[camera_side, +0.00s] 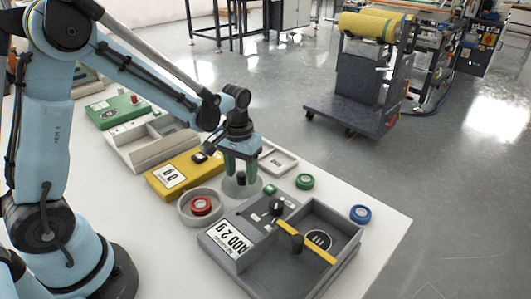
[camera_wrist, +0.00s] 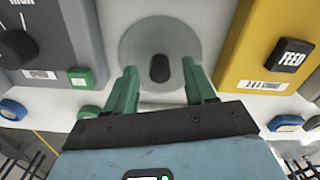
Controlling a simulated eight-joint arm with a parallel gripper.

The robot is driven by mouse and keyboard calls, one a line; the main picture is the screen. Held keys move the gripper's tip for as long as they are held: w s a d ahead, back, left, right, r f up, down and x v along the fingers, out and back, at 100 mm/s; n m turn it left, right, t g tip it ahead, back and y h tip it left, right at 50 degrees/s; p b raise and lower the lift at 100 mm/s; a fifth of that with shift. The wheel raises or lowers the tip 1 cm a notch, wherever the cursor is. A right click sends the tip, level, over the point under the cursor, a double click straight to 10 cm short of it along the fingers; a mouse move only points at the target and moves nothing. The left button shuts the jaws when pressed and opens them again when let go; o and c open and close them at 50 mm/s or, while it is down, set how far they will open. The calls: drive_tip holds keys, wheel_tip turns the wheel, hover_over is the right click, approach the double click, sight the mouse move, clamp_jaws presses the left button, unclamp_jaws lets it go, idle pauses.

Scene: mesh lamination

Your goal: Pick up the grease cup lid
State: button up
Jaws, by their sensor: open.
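The grease cup lid (camera_wrist: 135,45) is a round grey disc with a black upright knob (camera_wrist: 160,68) at its centre. In the side view the lid (camera_side: 232,191) sits on the white table, between the yellow unit and the grey tray unit. My gripper (camera_side: 240,177) is right above it, pointing down. Its green fingers are open, one on each side of the knob. In the wrist view my gripper (camera_wrist: 160,72) is apart from the knob on both sides. Part of the lid is hidden by the fingers in the side view.
A round grey dish (camera_side: 186,211) with a red ring (camera_side: 201,206) stands close by the lid. A grey tray unit (camera_side: 330,277) with a yellow-and-black bar is at the right. A yellow unit (camera_side: 160,187) is at the left.

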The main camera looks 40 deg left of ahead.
drive_tip(key=shift+f, duration=0.35)
clamp_jaws()
